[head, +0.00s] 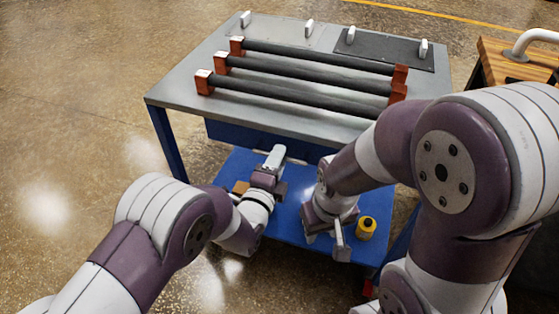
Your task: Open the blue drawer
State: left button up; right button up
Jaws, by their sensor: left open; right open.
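The blue drawer (234,134) is a dark blue panel under the front edge of the grey tabletop. My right gripper (341,243) is open and empty, pointing down in front of the table, right of the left gripper and away from the drawer.
Three dark bars (300,93) rest in orange-red holders on the grey tabletop (180,92). Flat plates (385,48) with white handles lie at the back. A yellow object (366,228) is on the blue lower shelf (287,222). A wooden-topped table (505,62) stands at right. Floor at left is clear.

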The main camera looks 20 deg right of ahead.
pick_arm(q)
jog(key=shift+x, duration=0.95)
pick_arm(e)
jog(key=shift+f, duration=0.2)
pick_arm(q)
jog(key=shift+a, duration=0.1)
grip_shut()
jog(key=shift+s, duration=0.1)
pick_arm(e)
jog(key=shift+s, duration=0.1)
